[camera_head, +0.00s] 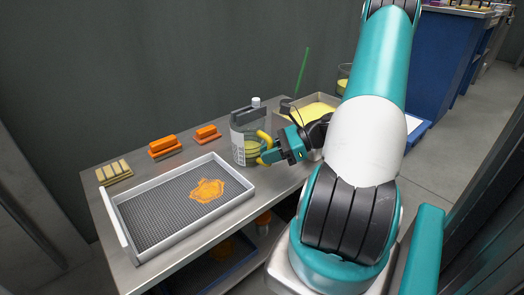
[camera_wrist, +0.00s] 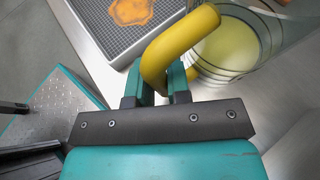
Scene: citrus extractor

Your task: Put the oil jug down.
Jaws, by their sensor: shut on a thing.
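The oil jug (camera_head: 238,140) is a clear vessel with a yellow handle, a dark piece across its top and yellow liquid low inside. It stands upright at the bench, between the mesh tray and a bin of yellow contents; I cannot tell whether its base touches the bench. My gripper (camera_head: 272,154) is shut on the jug's yellow handle from the right. In the wrist view the handle (camera_wrist: 180,42) passes between my gripper's fingers (camera_wrist: 161,84), and the jug's clear wall and yellow liquid (camera_wrist: 226,48) show at the upper right.
The grey-rimmed mesh tray (camera_head: 122,225) with an orange patch lies left of the jug. Orange brushes (camera_head: 163,146) and a yellow block set (camera_head: 114,172) lie along the back. The yellow-filled bin (camera_head: 313,110) is behind my arm. Bare steel bench (camera_head: 225,222) shows along the front edge.

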